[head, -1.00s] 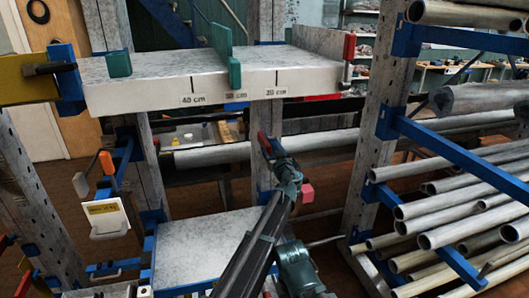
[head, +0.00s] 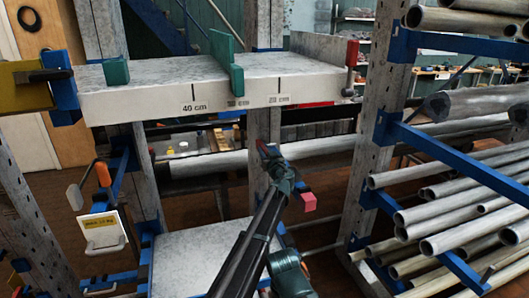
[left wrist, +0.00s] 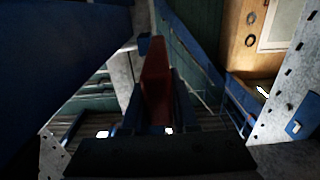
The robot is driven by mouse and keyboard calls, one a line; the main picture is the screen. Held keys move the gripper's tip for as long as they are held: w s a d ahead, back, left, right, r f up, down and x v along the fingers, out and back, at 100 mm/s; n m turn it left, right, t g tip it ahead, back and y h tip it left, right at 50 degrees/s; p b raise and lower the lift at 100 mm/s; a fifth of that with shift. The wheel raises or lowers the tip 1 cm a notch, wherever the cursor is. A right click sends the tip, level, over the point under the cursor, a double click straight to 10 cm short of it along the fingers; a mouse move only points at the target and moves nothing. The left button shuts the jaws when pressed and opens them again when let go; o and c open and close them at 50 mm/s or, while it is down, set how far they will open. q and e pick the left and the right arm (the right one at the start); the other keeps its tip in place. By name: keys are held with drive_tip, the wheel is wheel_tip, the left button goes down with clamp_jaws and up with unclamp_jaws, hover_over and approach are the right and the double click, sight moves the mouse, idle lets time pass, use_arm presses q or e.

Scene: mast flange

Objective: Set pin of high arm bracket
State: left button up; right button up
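My left gripper (head: 266,153) is in front of the middle upright (head: 263,180), below the marked shelf. A blue bracket (head: 64,88) is at the shelf's left end, another blue arm (head: 403,45) at the upper right. Which is the high arm bracket, I cannot tell. My right gripper is not in view.
The shelf (head: 150,98) carries length marks and green stops. A red-handled part (head: 351,55) is at its right end. A pink block (head: 308,201) is just right of my gripper. Pipes (head: 460,195) fill the right rack. A lower plate (head: 200,255) lies below.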

use_arm(q)
clamp_jaws()
idle(0.9)
drive_tip(key=a, duration=0.1)
drive_tip(key=s+a, duration=0.1)
drive_tip(key=a, duration=0.3)
drive_tip(key=shift+s, duration=0.35)
drive_tip(key=o, duration=0.7)
unclamp_jaws()
drive_tip(key=shift+a, duration=0.15)
drive_tip(key=shift+s, duration=0.15)
